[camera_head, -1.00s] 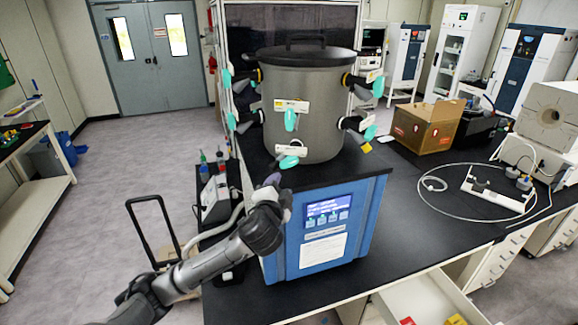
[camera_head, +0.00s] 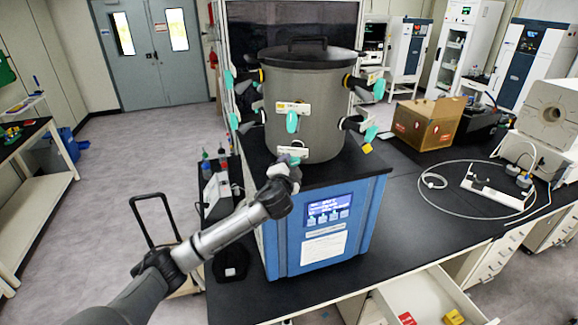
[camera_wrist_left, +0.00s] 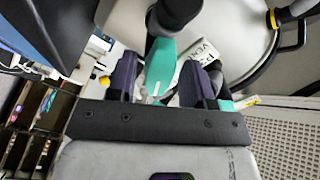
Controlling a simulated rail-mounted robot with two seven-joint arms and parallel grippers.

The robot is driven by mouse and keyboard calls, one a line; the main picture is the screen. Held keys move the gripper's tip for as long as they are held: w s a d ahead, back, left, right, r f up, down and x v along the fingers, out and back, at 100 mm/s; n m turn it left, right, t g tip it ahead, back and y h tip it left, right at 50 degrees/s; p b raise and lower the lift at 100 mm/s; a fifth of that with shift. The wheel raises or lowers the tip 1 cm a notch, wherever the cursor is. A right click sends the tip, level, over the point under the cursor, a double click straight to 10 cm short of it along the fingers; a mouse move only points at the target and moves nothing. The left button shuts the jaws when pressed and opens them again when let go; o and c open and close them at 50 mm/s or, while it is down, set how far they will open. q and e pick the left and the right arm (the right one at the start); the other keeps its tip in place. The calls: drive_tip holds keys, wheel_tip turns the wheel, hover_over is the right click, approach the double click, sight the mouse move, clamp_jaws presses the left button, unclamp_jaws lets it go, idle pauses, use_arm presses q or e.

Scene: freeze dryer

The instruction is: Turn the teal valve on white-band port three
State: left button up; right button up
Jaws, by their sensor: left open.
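The grey drum-shaped chamber (camera_head: 325,120) has several ports with teal valves and white labels. On its front are an upper teal valve (camera_head: 292,122) and a lower one (camera_head: 295,161), partly hidden by my left gripper (camera_head: 287,172). In the left wrist view a teal valve (camera_wrist_left: 160,68) sits between the two dark fingers of my left gripper (camera_wrist_left: 160,78), which are open around it. A white label with partly readable print (camera_wrist_left: 200,60) is behind. I cannot make out port numbers or band colours. My right gripper is not in view.
The chamber stands on a blue cabinet (camera_head: 280,235) with a lit screen on a black bench (camera_head: 420,220). Other teal valves stick out at the left (camera_head: 230,80) and right (camera_head: 379,90). A cardboard box (camera_head: 425,125) stands to the right. An open drawer (camera_head: 430,300) is below.

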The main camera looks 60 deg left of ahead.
use_arm(q)
clamp_jaws()
idle(0.4)
